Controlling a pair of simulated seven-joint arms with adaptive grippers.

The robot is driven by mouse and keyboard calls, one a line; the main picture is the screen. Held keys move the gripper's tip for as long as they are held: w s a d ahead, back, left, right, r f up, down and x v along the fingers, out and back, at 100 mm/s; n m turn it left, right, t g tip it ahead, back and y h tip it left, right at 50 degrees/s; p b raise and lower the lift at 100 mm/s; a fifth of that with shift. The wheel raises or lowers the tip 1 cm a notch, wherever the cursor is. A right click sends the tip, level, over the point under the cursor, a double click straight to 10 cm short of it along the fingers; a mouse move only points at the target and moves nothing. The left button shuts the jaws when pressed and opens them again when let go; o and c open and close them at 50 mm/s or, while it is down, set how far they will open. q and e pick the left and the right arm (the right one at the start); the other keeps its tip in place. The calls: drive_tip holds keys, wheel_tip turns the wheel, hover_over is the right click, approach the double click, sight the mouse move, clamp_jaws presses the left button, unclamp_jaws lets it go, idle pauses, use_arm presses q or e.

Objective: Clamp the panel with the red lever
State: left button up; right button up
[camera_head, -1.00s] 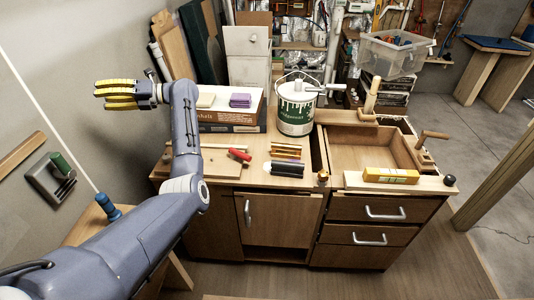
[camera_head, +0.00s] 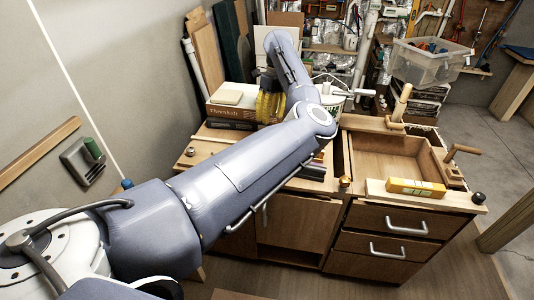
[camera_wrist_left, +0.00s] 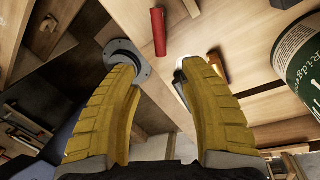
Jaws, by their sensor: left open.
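The red lever (camera_wrist_left: 159,32) shows in the left wrist view as a short red handle against pale wood, beyond the fingertips. In the head view my left arm hides it. A pale wooden board (camera_head: 203,146) lies at the left end of the bench top; I cannot tell whether it is the panel. My left gripper (camera_head: 270,101) has yellow fingers and hangs over the back of the bench, beside the box stack. In the left wrist view the gripper (camera_wrist_left: 158,62) is open, with nothing between its fingers. My right gripper is not in view.
A white-and-green paint can (camera_wrist_left: 298,52) stands to the right in the wrist view. A book-like box (camera_head: 232,113) is left of the gripper. A yellow box (camera_head: 415,188) lies at the front right, by an open wooden tray (camera_head: 388,158).

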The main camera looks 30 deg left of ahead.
use_arm(q)
drive_tip(key=s+f, duration=0.1)
drive_tip(key=f, duration=0.4)
drive_tip(key=s+f, duration=0.1)
drive_tip(key=f, duration=0.4)
drive_tip(key=s+f, duration=0.1)
drive_tip(key=f, duration=0.4)
drive_tip(key=shift+a+f, duration=0.3)
clamp_jaws()
